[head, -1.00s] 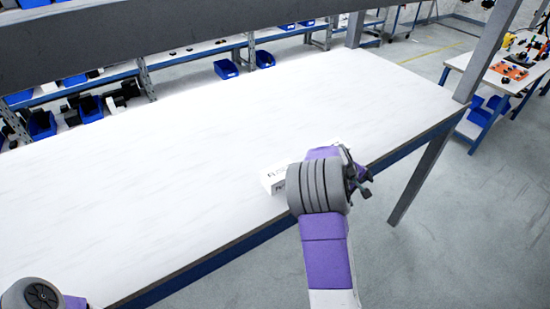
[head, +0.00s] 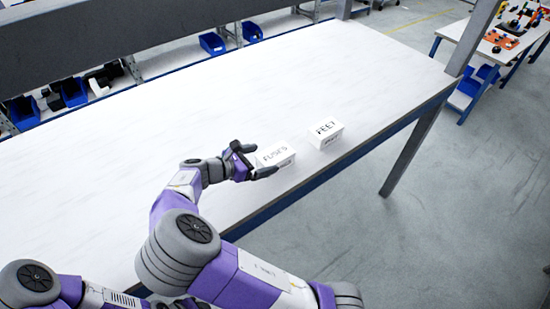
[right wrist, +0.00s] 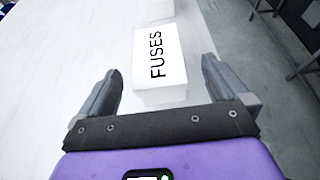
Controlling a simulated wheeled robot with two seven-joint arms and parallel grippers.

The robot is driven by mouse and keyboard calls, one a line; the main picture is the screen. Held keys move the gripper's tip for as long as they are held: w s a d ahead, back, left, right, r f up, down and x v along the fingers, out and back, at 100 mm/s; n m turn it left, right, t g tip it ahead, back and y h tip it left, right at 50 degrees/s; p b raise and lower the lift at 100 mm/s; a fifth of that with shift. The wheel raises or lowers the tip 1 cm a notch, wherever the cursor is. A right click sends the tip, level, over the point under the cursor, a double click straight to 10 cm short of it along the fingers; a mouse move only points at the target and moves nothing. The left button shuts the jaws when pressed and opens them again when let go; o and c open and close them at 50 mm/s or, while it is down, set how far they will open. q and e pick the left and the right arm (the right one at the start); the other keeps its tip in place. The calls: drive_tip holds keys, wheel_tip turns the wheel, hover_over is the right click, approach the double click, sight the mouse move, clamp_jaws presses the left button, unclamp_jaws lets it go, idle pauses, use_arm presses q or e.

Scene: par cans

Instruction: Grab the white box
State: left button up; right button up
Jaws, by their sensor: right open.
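A white box lettered FUSES (head: 278,158) lies on the white table near its front edge. It also shows in the right wrist view (right wrist: 160,60), lettering up. A second white box, lettered FEET (head: 326,134), stands farther right. My right gripper (head: 263,159) is open at the left end of the FUSES box. In the right wrist view its fingers (right wrist: 162,68) appear on either side of the box's near end, with a gap on each side. Whether they are down at box height is hard to tell. My left gripper is out of view.
The white table (head: 200,110) is bare to the left and behind the boxes. A grey post (head: 415,150) stands at its right end. Blue bins (head: 212,43) sit on shelving behind. Another table (head: 480,45) with small items stands at far right.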

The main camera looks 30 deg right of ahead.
sight(271, 156)
drive_tip(key=p+x, duration=0.1)
drive_tip(key=x, duration=0.5)
drive_tip(key=shift+w+a+f, duration=0.1)
drive_tip(key=shift+w+a, duration=0.05)
drive_tip(key=c, duration=1.1)
